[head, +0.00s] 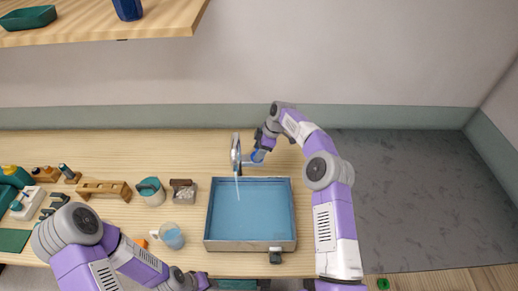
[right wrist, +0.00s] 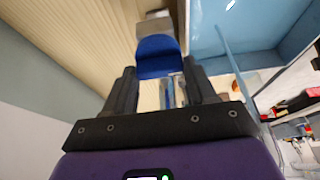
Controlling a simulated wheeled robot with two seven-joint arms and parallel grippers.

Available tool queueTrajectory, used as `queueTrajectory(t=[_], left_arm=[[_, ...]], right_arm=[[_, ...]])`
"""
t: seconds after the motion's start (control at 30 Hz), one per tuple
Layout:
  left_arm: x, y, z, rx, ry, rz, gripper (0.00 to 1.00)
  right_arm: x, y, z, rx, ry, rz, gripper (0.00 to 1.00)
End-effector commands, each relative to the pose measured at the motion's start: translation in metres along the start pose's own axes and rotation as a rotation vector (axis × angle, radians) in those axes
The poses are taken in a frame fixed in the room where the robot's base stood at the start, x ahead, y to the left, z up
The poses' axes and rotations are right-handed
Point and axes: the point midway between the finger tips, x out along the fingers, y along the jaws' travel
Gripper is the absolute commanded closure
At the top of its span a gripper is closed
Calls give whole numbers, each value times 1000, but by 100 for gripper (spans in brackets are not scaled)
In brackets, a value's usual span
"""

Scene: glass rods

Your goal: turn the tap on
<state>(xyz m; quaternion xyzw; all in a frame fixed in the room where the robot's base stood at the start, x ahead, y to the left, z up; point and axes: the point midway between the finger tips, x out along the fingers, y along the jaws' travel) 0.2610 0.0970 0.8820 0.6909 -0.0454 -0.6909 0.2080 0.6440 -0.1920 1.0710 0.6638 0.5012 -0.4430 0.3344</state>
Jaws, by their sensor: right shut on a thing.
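The grey metal tap (head: 236,152) stands behind the blue basin (head: 209,233), its spout reaching over the back rim. A thin pale stream of water (head: 238,186) falls from the spout into the basin. My right gripper (head: 258,157) is at the tap's right side, shut on the blue tap handle (right wrist: 158,52). In the right wrist view the handle shows between and just beyond the fingers of my right gripper (right wrist: 163,78). My left gripper (head: 198,282) is low at the front edge of the counter, away from the tap, its fingers too small to read.
A glass beaker with blue liquid (head: 172,238), a teal-topped jar (head: 150,191), a small brown-and-white item (head: 183,192) and a wooden rack (head: 104,190) stand left of the basin. A wooden shelf (head: 150,20) hangs at upper left. The counter (head: 140,150) behind is clear.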

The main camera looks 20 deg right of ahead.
Motion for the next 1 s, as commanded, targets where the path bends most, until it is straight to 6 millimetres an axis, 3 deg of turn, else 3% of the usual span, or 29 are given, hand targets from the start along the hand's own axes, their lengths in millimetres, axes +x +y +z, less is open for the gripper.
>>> queueTrajectory(t=[0.47,0.5,0.63,1.0], left_arm=[[-1,0,0,0,0,0,57],[-1,0,0,0,0,0,57],[-1,0,0,0,0,0,57],[0,0,0,0,0,0,57]], right_arm=[[0,0,0,-15,-2,-5,74],[0,0,0,-15,-2,-5,40],[0,0,0,-14,-1,-5,20],[-6,1,0,-12,-1,-2,19]])
